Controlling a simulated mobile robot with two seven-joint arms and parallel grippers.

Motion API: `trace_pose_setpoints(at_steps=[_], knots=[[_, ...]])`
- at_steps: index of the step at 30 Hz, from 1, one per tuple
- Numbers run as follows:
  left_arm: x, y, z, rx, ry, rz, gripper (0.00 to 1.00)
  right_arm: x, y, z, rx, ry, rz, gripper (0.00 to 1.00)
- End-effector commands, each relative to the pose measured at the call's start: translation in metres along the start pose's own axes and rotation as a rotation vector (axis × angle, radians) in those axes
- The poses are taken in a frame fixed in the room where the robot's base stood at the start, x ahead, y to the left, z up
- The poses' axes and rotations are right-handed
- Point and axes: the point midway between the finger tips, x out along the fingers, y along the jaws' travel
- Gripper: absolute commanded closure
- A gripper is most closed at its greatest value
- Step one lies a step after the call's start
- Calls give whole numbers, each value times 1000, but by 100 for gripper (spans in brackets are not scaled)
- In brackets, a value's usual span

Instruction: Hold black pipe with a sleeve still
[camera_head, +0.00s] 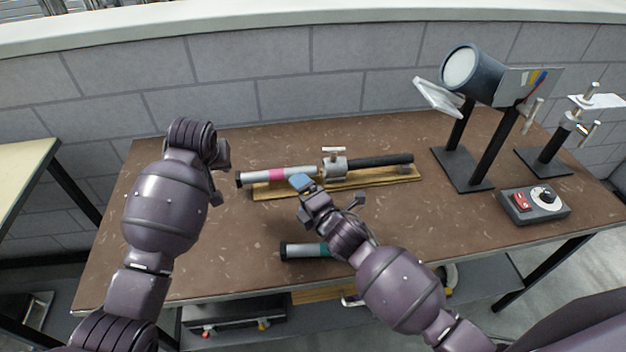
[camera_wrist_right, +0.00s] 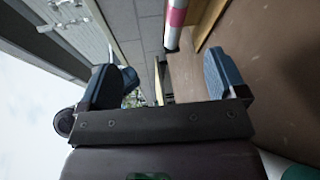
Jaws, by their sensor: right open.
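A black pipe (camera_head: 385,160) lies level along a wooden board on the table, with a grey metal sleeve or clamp (camera_head: 335,168) around its left part. A pale pipe with a pink band (camera_head: 279,174) continues in line to the left, with a black end; its banded part also shows in the right wrist view (camera_wrist_right: 177,17). My right gripper (camera_head: 329,192) is open and empty, above the board's front side; its fingers stand apart in the right wrist view (camera_wrist_right: 168,80). My left gripper (camera_head: 221,177) appears open, just left of the pale pipe's black end, apparently holding nothing.
A second pipe with a teal band (camera_head: 303,250) lies near the table's front edge, partly hidden by my right arm. A lamp-like cylinder on a stand (camera_head: 472,75), a smaller stand (camera_head: 545,160) and a control box (camera_head: 535,205) occupy the right. A block wall stands behind.

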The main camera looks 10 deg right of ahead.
Motion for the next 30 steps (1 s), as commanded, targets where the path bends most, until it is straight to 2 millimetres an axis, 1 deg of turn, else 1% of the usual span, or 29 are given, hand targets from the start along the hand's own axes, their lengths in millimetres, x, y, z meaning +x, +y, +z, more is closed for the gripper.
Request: trace_pose_setpoints(at_steps=[1, 3, 6, 10, 16, 21, 25, 27, 30], knots=[[0, 0, 0, 0, 0, 0, 57, 8, -5, 4, -69, -33, -35, 10], [0, 0, 0, 0, 0, 0, 57, 16, -13, 11, -171, -84, -88, 10], [0, 0, 0, 0, 0, 0, 57, 27, -21, 23, -318, -161, -164, 10], [0, 0, 0, 0, 0, 0, 57, 38, -27, 40, -504, -269, -257, 10], [0, 0, 0, 0, 0, 0, 57, 48, -24, 65, -776, -450, -388, 10], [0, 0, 0, 0, 0, 0, 57, 50, -9, 82, -994, -623, -487, 10], [0, 0, 0, 0, 0, 0, 57, 49, 6, 86, -1138, -763, -565, 10], [0, 0, 0, 0, 0, 0, 57, 46, 9, 81, -1184, -825, -617, 10], [0, 0, 0, 0, 0, 0, 57, 40, 7, 68, -1203, -871, -686, 10]])
